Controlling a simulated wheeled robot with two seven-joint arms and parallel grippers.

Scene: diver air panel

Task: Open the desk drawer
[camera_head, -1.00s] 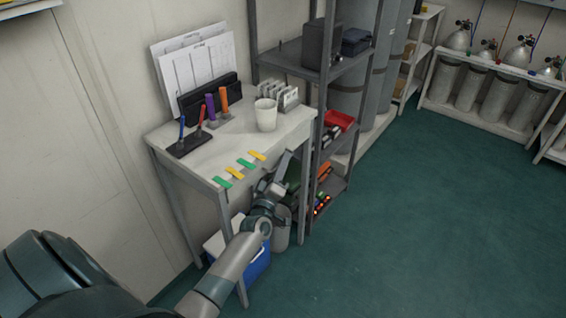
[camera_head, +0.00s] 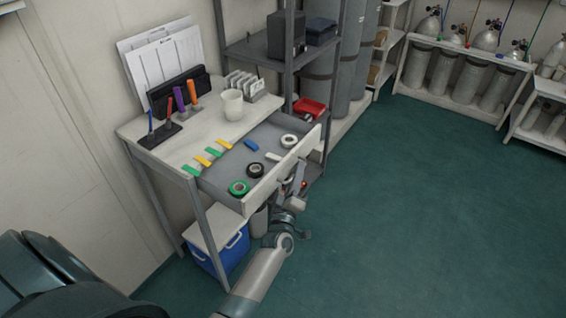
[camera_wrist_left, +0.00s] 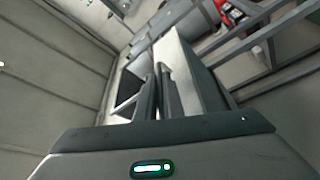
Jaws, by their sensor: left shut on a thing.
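The desk (camera_head: 193,133) stands against the wall. Its drawer (camera_head: 221,172) is pulled well out and its inside shows. In it lie a green tape roll (camera_head: 238,187), a black tape roll (camera_head: 255,170), a white tape roll (camera_head: 289,141), a blue piece (camera_head: 251,145) and a small white piece (camera_head: 273,157). My left gripper (camera_head: 296,184) is at the outer face of the drawer front, shut on its handle; the handle itself is mostly hidden by the fingers. In the left wrist view the fingers (camera_wrist_left: 158,95) are close together beside the pale drawer front (camera_wrist_left: 176,70). My right gripper is not in view.
A grey shelf (camera_head: 262,52) stands right of the desk. A blue cooler (camera_head: 222,254) is below. Green floor to the right is clear.

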